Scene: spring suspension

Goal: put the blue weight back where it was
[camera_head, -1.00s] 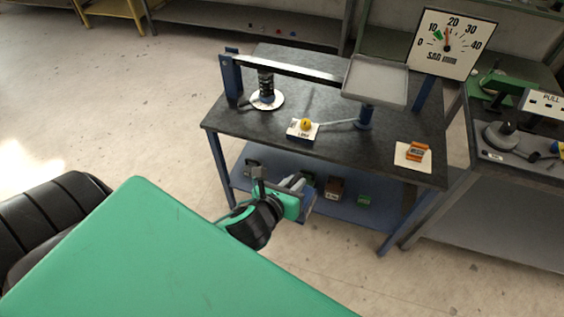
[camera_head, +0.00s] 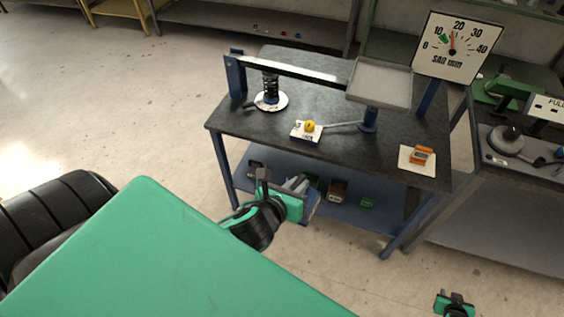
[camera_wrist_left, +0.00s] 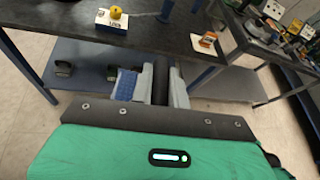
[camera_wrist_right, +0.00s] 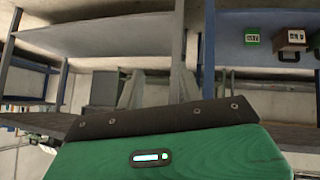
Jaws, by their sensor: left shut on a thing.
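My left gripper (camera_head: 297,192) is low in front of the bench, beside the lower shelf (camera_head: 280,180). It is shut on the blue weight (camera_wrist_left: 125,86), whose blue side shows by the left finger in the left wrist view. A dark part, perhaps its handle, is between the fingers; much of the weight is hidden. In the head view a little blue shows past the gripper. My right gripper (camera_head: 455,297) is at the bottom right edge, open and empty, with its fingers apart in the right wrist view (camera_wrist_right: 157,88).
The shelf holds a brown weight (camera_head: 338,189), a green weight (camera_head: 367,203) and dark weights. On the bench top (camera_head: 345,155) are a yellow knob on a white block (camera_head: 306,137), an orange piece (camera_head: 421,155), a spring (camera_head: 270,86), and a tray (camera_head: 380,82) below a dial (camera_head: 455,45).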

